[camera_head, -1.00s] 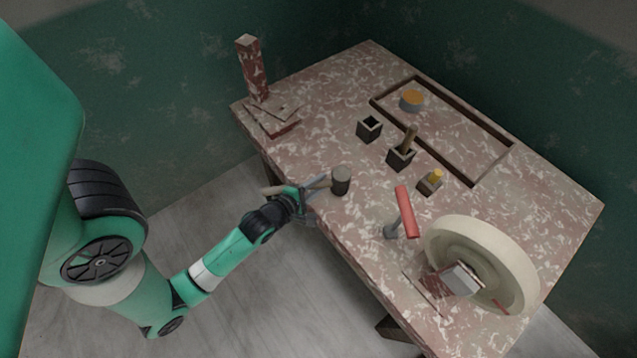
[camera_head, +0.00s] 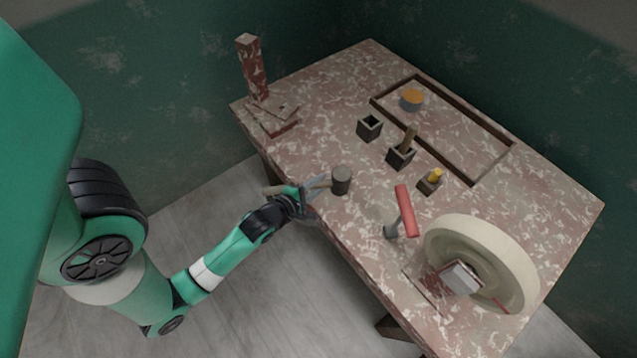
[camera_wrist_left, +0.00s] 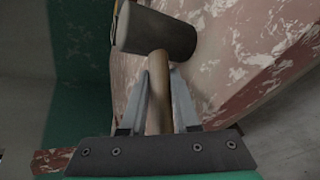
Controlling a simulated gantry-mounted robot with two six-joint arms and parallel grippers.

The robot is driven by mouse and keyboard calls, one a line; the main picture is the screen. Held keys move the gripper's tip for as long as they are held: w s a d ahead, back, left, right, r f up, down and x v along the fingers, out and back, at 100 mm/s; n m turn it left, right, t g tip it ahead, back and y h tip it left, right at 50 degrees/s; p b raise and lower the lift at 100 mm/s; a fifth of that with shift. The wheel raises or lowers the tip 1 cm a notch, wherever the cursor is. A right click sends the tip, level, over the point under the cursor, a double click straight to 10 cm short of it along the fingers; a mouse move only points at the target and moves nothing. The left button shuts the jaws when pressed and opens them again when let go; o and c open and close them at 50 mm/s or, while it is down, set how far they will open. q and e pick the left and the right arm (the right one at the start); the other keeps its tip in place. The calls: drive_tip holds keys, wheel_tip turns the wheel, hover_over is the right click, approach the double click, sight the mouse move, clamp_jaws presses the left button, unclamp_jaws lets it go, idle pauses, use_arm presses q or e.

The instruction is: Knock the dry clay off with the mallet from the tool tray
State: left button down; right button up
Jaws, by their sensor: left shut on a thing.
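My left gripper (camera_head: 305,195) is shut on the wooden handle of a mallet (camera_head: 341,180) with a dark cylindrical head. The mallet is at the table's near left edge. In the left wrist view the mallet head (camera_wrist_left: 157,33) is beyond the fingertips and the handle runs back between the fingers (camera_wrist_left: 158,92). A brown-rimmed rectangular tray (camera_head: 493,161) lies at the back of the table. I cannot pick out dry clay for certain; a pale block with reddish sides (camera_head: 461,277) sits at a large cream wheel (camera_head: 483,232). My right gripper is out of view.
A reddish post (camera_head: 251,68) stands at the far left corner.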

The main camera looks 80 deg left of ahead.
use_arm(q)
drive_tip(key=shift+f, duration=0.25)
idle(0.5)
wheel_tip(320, 180, up, 6)
drive_tip(key=p, duration=0.6)
drive_tip(key=shift+r, duration=0.25)
drive_tip(key=shift+f, duration=0.1)
drive_tip(key=shift+s+a, duration=0.1)
